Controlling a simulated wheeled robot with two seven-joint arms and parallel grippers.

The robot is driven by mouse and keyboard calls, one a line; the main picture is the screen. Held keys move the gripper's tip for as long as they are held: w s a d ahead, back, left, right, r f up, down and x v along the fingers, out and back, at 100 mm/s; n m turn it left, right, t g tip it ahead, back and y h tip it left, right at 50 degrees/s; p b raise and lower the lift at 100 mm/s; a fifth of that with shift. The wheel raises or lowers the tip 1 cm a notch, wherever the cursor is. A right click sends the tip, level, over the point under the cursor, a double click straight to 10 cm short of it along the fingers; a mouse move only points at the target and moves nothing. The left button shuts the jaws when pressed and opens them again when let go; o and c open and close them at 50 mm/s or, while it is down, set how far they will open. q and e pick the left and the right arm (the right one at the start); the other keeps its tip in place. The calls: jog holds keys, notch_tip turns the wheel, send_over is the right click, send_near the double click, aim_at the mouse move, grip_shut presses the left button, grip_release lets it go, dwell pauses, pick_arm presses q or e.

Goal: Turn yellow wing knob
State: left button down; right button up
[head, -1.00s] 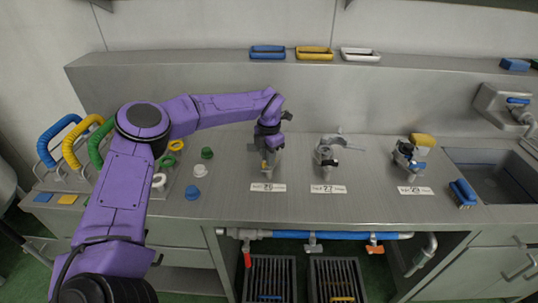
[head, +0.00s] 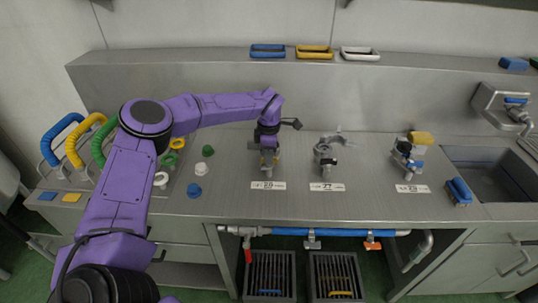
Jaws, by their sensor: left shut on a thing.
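My left arm reaches in from the left, and its gripper (head: 269,150) points down over the leftmost fitting on the steel counter. The gripper is shut on the yellow wing knob (head: 277,158). Only a small bit of yellow shows beside the fingers; the rest of the knob is hidden. The grey fitting body (head: 268,171) stands below it, behind a white label (head: 268,185). My right gripper is not in view.
Two more clamp-like fittings stand to the right, a grey one (head: 326,155) and one with a yellow part (head: 421,138). A blue brush (head: 460,191) is near the sink (head: 490,180). The front middle counter is clear.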

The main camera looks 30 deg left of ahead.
pick_arm(q)
jog(key=shift+w+r, duration=0.15)
jog(key=shift+r, duration=0.1)
jog(key=c, duration=1.2)
grip_release()
jog(key=shift+f, duration=0.1)
notch_tip(320, 180, up, 10)
jog(key=b, duration=0.2)
jog(key=shift+r, duration=0.25)
